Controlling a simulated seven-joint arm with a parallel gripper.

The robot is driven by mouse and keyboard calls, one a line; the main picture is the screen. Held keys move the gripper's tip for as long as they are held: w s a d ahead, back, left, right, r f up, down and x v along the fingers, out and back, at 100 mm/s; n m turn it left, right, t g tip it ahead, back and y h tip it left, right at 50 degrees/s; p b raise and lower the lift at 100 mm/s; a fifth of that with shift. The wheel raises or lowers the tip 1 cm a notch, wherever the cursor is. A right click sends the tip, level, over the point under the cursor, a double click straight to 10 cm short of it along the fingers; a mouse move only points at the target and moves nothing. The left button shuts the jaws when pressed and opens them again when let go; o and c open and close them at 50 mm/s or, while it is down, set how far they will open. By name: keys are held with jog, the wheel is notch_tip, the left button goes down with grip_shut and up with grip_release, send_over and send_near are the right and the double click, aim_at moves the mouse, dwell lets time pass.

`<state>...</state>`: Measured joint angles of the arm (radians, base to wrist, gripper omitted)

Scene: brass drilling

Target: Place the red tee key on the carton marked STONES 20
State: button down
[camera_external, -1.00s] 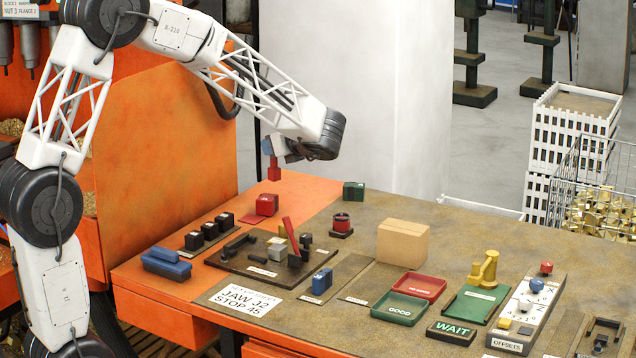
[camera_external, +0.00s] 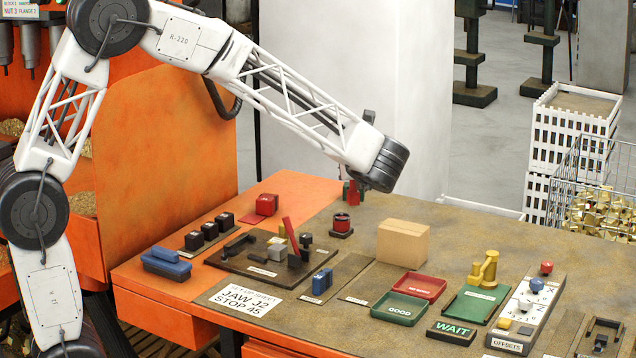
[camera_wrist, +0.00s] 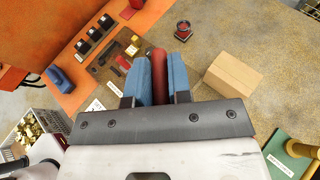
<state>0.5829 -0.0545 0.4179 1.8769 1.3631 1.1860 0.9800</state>
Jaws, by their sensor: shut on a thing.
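My gripper (camera_wrist: 160,75) is shut on a red rod-like thing (camera_wrist: 159,62), which I take to be the red tee key, between its two blue fingers in the wrist view. A plain tan carton (camera_external: 403,242) stands to the right on the table, apart from the key. It also shows in the wrist view (camera_wrist: 234,74). I cannot read STONES 20 on it.
A red-topped round piece (camera_external: 341,224) stands between gripper and carton. A dark fixture board (camera_external: 240,263) with an upright red lever lies left. Red (camera_external: 417,287) and green (camera_external: 398,308) trays lie in front of the carton. Bare table lies behind and right of it.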

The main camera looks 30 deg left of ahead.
aim_at(355, 191)
jog(key=shift+d+f, duration=0.15)
jog(key=shift+f, duration=1.1)
jog(key=shift+d+f, duration=0.1)
jog(key=shift+f, duration=1.15)
jog(key=w+d, duration=0.2)
jog(key=w, duration=0.5)
jog(key=w+d+f, duration=0.1)
jog(key=w+d, duration=0.2)
jog(key=w, duration=0.5)
jog(key=shift+d+f, duration=0.2)
jog(key=shift+d, duration=0.05)
jog(key=shift+f, duration=0.15)
jog(key=shift+f, duration=1.65)
jog(key=shift+f, duration=0.15)
jog(key=c, duration=1.1)
grip_release()
jog(key=shift+o, duration=0.2)
